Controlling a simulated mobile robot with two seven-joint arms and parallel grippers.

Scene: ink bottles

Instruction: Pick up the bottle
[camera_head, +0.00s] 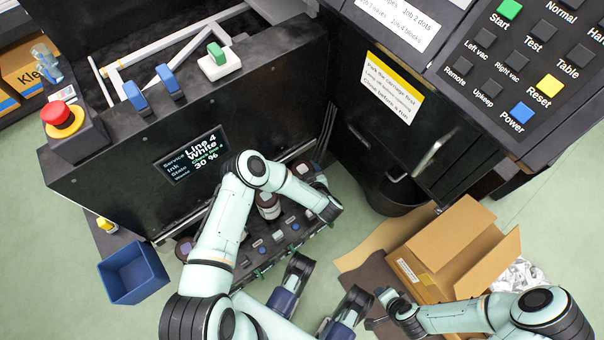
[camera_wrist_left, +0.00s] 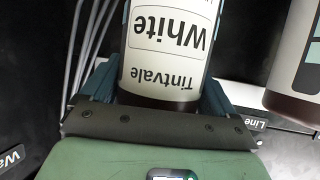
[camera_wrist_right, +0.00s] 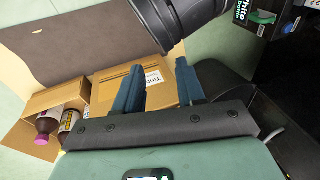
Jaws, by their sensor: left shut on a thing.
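My left gripper (camera_wrist_left: 160,85) is shut on a bottle (camera_wrist_left: 170,40) labelled "Tintvale White". The bottle has a white label and a dark band at its near end, and its far end is outside the left wrist view. In the head view my left arm reaches over the ink bay and hides the grip. Dark bottles with pale labels, one (camera_head: 268,206) beside the arm and one (camera_head: 303,170) farther right, show there; I cannot tell which is held. My right gripper (camera_wrist_right: 160,68) is open and empty, near an open cardboard box (camera_head: 440,250).
Another bottle (camera_wrist_left: 295,50) stands close to the right of the held one. Tubes run along the left. A blue bin (camera_head: 133,272) and a dark waste bin (camera_head: 395,193) stand on the floor. A carton (camera_wrist_right: 55,118) holds bottles. A control panel (camera_head: 535,60) is at upper right.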

